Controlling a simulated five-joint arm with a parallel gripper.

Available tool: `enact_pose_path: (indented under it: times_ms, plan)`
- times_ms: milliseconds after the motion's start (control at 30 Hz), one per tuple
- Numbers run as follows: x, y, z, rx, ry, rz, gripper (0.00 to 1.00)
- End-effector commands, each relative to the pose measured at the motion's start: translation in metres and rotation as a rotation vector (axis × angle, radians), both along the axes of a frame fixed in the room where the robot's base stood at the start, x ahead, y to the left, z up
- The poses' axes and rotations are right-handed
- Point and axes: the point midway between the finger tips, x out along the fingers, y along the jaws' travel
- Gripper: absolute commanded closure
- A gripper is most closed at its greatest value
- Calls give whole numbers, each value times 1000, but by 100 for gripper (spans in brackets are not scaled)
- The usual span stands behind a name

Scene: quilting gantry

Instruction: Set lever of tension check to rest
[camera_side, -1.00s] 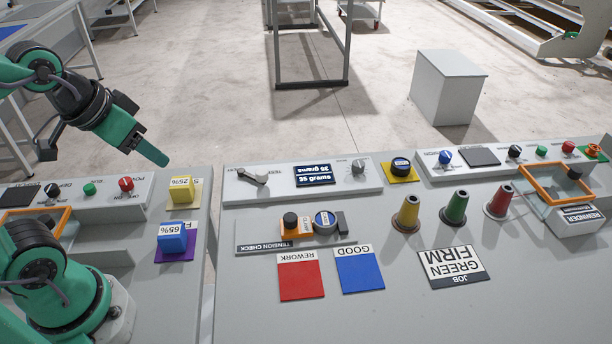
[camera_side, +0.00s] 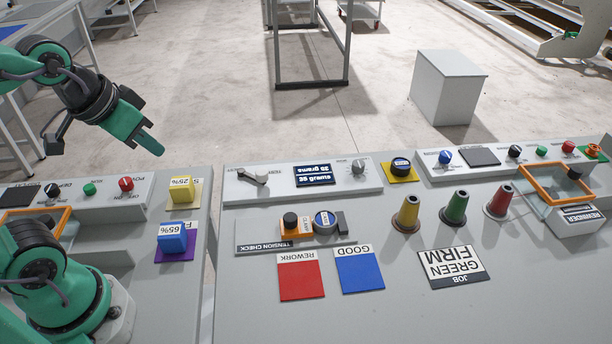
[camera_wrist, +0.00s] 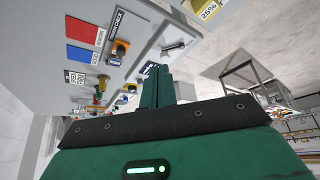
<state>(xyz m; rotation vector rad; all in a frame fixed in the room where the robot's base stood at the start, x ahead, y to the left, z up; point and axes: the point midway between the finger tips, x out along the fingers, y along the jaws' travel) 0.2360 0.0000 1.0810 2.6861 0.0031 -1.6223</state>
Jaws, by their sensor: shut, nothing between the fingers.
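The tension check lever (camera_side: 252,176) is a small light handle on a grey panel (camera_side: 226,198), left of a dark display (camera_side: 314,175). It lies roughly sideways in the side view, its narrow end to the left; the small labels beside it are too small to read surely. The lever also shows in the wrist view (camera_wrist: 173,46), beyond the fingertips. My gripper (camera_side: 152,145) is shut and empty, in the air left of the panel and clear of the lever. Its closed green fingers show in the wrist view (camera_wrist: 157,76).
Yellow (camera_side: 182,190) and blue (camera_side: 172,238) blocks stand left of a gap between benches. Coloured cones (camera_side: 453,209) stand to the right. Red and blue cards lie in front.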

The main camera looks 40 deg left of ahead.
Motion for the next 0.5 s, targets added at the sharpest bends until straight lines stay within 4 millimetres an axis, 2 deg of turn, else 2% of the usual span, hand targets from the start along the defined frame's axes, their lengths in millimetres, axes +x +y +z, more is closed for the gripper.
enact_pose_path:
  times_ms: [267, 500]
  plan:
    - [34, -1, 4, -6, 23, 8, 100]
    - [71, -1, 2, -10, 44, 17, 100]
